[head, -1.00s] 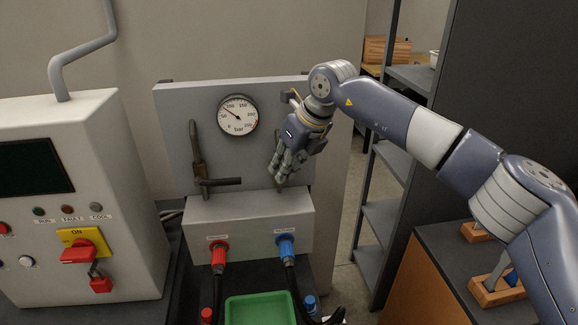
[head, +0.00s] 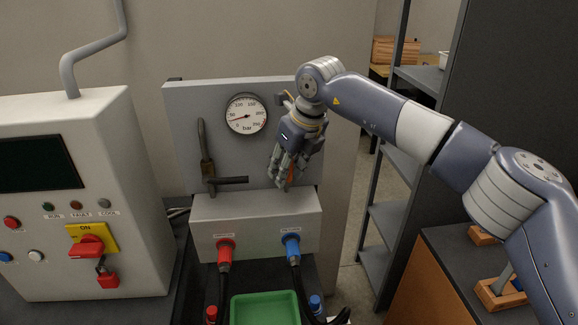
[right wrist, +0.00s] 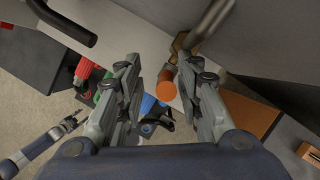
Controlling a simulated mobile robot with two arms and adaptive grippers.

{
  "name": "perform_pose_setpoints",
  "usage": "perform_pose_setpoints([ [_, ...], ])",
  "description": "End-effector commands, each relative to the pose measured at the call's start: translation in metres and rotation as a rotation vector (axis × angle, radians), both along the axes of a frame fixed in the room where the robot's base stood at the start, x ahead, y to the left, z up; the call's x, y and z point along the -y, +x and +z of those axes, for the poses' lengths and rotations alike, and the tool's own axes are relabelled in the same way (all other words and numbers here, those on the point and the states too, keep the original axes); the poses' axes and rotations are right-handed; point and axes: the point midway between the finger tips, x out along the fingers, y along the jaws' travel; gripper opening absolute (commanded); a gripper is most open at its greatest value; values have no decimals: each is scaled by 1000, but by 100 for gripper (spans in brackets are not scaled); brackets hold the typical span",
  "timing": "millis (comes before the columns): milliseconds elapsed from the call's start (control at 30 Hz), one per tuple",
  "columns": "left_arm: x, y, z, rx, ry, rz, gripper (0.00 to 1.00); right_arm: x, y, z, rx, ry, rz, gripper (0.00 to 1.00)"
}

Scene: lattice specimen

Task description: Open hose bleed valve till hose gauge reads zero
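The round gauge (head: 246,114) is on the grey upright panel; its needle points left and slightly down, in the low part of the scale, above 0. Two valves sit below it. The left one has a black lever (head: 228,181) lying level. The right one, with an orange handle (right wrist: 166,82), is mostly hidden by my right gripper (head: 284,182) in the head view. In the right wrist view the gripper's fingers are apart, one on each side of the orange handle's end, with visible gaps. My left gripper (right wrist: 72,120) shows small in the right wrist view; its opening is unclear.
Below the panel, red (head: 225,250) and blue (head: 292,247) hose couplings leave a grey box, above a green tray (head: 264,308). A control cabinet (head: 60,230) with a red switch stands left. Shelving (head: 385,215) and a dark bench stand right.

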Motion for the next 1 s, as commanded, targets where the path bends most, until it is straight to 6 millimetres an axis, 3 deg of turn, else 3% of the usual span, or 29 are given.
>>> perform_pose_setpoints([
  [367,-1,0,0,0,1,1,40,4,0,12,7,1,-5,34],
  [800,0,-1,0,-1,0,0,40,24,-24,92,6,0,-2,34],
  [1000,0,-1,0,-1,0,0,40,29,-30,110,3,-1,-1,34],
])
